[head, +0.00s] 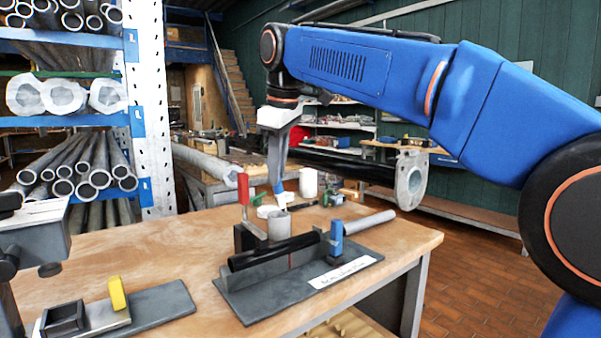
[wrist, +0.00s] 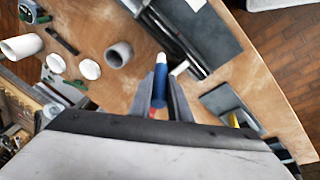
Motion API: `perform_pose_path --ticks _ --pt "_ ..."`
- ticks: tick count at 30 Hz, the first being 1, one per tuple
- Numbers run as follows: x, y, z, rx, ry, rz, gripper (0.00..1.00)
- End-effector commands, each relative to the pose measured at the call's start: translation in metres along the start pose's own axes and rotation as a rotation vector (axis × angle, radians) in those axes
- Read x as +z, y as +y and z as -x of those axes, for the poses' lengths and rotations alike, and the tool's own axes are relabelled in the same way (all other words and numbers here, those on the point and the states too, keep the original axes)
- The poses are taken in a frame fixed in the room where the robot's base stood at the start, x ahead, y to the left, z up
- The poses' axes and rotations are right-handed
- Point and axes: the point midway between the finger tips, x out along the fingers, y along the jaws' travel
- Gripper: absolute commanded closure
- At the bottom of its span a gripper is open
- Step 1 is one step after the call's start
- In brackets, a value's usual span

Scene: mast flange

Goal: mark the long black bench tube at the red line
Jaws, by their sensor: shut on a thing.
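The black tube (head: 275,252) lies in a dark grey fixture (head: 315,290) on the wooden bench. A thin red line (head: 290,262) shows on the fixture's front wall below the tube. A small blue upright piece (head: 336,238) stands at the tube's right end. My gripper (head: 278,180) points down above the bench, behind the fixture. It is shut on a blue marker with a pale tip (wrist: 160,82), held apart from the tube.
A grey tube (head: 368,221) reaches right. A flange (head: 411,180) on a dark tube sits beyond the bench. A yellow-topped tool (head: 118,295) lies front left.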

Motion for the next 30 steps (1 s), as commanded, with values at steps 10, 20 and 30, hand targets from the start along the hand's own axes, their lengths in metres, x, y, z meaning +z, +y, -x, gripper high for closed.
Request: perform_pose_path --ticks 10,20,30 --pt "-0.001 -0.008 -0.015 -0.001 0.005 0.007 1.00" --pt "0.005 -0.013 -0.043 -0.001 0.005 0.006 1.00" --pt "0.007 -0.016 -0.056 0.000 0.006 0.006 1.00"
